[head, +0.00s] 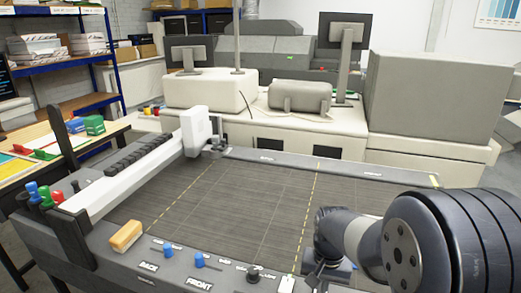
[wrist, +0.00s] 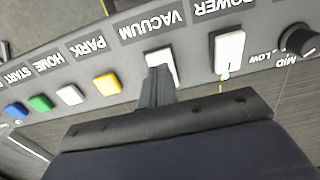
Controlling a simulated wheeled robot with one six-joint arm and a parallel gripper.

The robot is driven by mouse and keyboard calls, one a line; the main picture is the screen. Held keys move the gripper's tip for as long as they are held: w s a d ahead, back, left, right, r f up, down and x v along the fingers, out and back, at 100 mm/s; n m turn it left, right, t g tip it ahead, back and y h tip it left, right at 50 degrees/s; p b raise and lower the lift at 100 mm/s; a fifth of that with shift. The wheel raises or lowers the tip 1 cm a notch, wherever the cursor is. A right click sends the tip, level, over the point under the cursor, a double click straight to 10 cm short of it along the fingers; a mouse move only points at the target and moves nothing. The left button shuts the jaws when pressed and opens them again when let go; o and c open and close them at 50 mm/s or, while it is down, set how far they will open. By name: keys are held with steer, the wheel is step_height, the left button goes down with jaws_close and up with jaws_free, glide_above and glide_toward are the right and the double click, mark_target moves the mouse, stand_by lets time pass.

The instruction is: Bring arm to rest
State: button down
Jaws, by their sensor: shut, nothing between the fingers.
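My gripper (wrist: 157,80) is shut and empty in the wrist view. Its fingertips are at the white rocker switch (wrist: 163,62) by the label VACUUM; I cannot tell whether they touch it. In the head view my arm reaches in from the right, low over the near right part of the cutting table (head: 230,200), and its fingers are hard to make out. The table's white gantry arm (head: 135,170) lies across its left side, with a carriage (head: 196,132) at the far end. A yellow button (wrist: 107,84) sits near the label PARK.
The panel also has a white POWER switch (wrist: 229,50), a black knob (wrist: 298,40), and white (wrist: 69,95), green (wrist: 40,103) and blue (wrist: 14,110) buttons. A tan block (head: 126,236) lies at the front left edge. The dark bed is clear.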

step_height(320, 180, down, 2)
steer(key=shift+b, duration=0.45)
steer(key=shift+r, duration=0.1)
steer(key=shift+r, duration=0.1)
